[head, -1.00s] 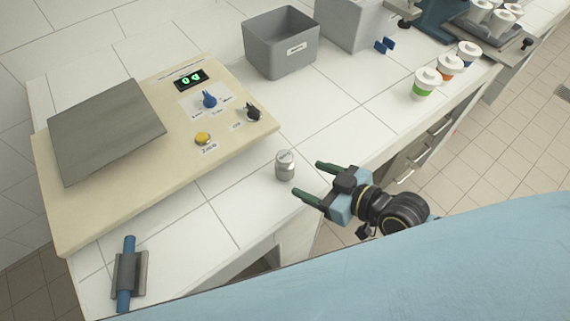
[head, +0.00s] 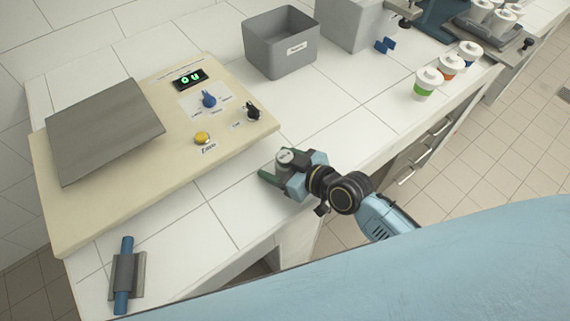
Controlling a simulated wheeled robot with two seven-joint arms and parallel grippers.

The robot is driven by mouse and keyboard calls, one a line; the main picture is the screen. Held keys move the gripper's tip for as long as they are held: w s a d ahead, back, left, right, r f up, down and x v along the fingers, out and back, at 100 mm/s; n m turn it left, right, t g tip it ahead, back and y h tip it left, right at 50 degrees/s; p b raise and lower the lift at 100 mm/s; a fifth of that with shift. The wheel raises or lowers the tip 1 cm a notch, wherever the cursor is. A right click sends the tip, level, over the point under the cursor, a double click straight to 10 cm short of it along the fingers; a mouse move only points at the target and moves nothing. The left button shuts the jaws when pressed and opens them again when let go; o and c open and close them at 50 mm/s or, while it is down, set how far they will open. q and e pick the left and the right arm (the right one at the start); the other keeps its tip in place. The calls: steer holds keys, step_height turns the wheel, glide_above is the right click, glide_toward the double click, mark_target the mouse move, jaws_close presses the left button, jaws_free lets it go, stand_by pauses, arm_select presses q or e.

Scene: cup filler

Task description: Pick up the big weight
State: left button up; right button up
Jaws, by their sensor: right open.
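The weight (head: 285,157) is a small grey metal cylinder with a knob top, standing upright on the white tiled counter just right of the scale. My right gripper (head: 274,165) comes in from the right and is open, with its dark green fingers around the weight, one on each side. The lower part of the weight is hidden by the gripper. I cannot tell whether the fingers touch it. My left gripper is not in view.
The beige scale (head: 110,217) with its grey plate (head: 105,130) stands at left. A grey bin (head: 281,55) is behind. A blue rod in a grey holder (head: 138,275) lies at front left. Lidded cups (head: 427,84) stand at right.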

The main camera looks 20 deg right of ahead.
steer(key=shift+c, duration=0.2)
steer(key=shift+r, duration=0.1)
steer(key=c, duration=1.4)
